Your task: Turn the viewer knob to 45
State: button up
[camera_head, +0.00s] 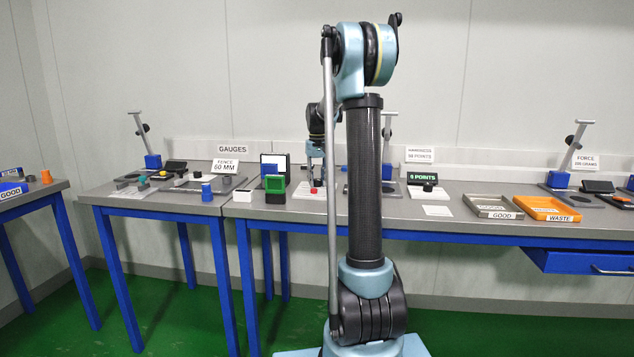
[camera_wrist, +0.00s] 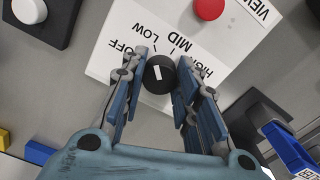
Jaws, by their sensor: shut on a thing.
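The viewer knob (camera_wrist: 160,74) is a small round black dial with a white mark, on a white viewer panel (camera_wrist: 108,72) printed OFF, LOW, MID and HIGH around it. My gripper (camera_wrist: 162,70) has its two blue fingers on either side of the knob and is shut on it. The white mark lies near the knob's middle; which label it points at is hard to tell. In the head view my gripper (camera_head: 316,180) reaches down to the white panel (camera_head: 306,192); the knob is too small to make out there.
A red button (camera_wrist: 208,7) sits on the same panel, close by. In the head view, a green block (camera_head: 275,184) stands left of the panel and a display reading 0 POINTS (camera_head: 422,178) stands right.

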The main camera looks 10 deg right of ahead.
aim_at(317, 179)
dwell(0.3)
jog(key=o, duration=1.1)
jog(key=shift+c, duration=0.2)
jog(key=shift+r, duration=0.1)
notch_tip(317, 179, up, 12)
jog(key=s+f+t, duration=0.1)
jog(key=s+f, duration=0.3)
jog(key=s, duration=0.8)
jog(key=s+f, duration=0.3)
jog(key=s, duration=0.9)
jog(key=s+f+t, duration=0.1)
jog(key=s+f, duration=1.8)
jog(key=s, duration=0.1)
jog(key=shift+f, duration=0.25)
